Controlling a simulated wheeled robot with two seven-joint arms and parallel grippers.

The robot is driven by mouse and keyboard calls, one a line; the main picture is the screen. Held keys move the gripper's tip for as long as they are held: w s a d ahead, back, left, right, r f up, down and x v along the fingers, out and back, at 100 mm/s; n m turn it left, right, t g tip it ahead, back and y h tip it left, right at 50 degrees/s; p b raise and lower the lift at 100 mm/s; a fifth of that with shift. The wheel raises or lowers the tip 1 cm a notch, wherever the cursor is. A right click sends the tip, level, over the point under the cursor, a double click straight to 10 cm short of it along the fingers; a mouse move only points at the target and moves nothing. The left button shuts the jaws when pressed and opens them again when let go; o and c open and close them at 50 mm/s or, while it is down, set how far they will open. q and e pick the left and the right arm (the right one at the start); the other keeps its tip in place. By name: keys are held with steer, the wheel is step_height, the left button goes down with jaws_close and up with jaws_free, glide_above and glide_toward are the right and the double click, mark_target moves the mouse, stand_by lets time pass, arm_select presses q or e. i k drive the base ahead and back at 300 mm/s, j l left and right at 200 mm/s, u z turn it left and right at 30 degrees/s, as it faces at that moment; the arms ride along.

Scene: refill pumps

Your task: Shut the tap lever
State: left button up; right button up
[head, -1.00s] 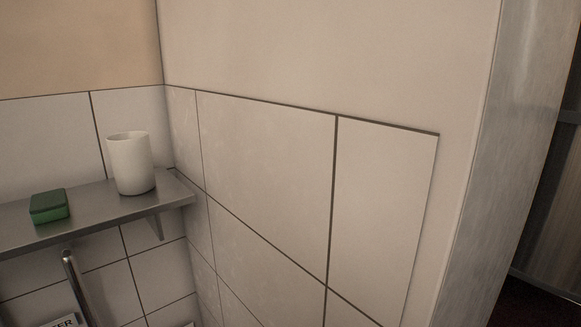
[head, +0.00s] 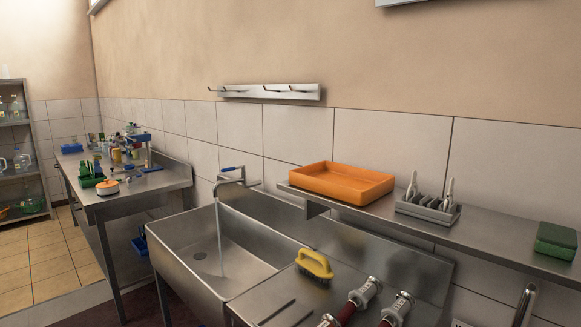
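The tap (head: 236,181) stands on the wall side of the steel sink (head: 185,238), left of centre in the head view. Its blue lever (head: 230,168) sits on top of the tap. A thin stream of water (head: 219,235) falls from the spout into the basin. The lever is small at this distance, and its exact angle is hard to tell. Neither of my grippers is in view.
A yellow brush (head: 314,264) lies on the drainboard, near red-handled metal fittings (head: 366,292). A wall shelf (head: 480,238) holds an orange tray (head: 342,195), a grey rack (head: 428,208) and a green block (head: 556,241). A cluttered bench (head: 140,187) stands left.

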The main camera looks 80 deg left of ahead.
mark_target(242, 166)
steer(key=u, duration=3)
steer(key=i+j, duration=0.15)
steer(key=j, duration=0.15)
steer(key=i+j+z, duration=0.1)
steer(key=i+j, duration=0.25)
steer(key=j, duration=0.25)
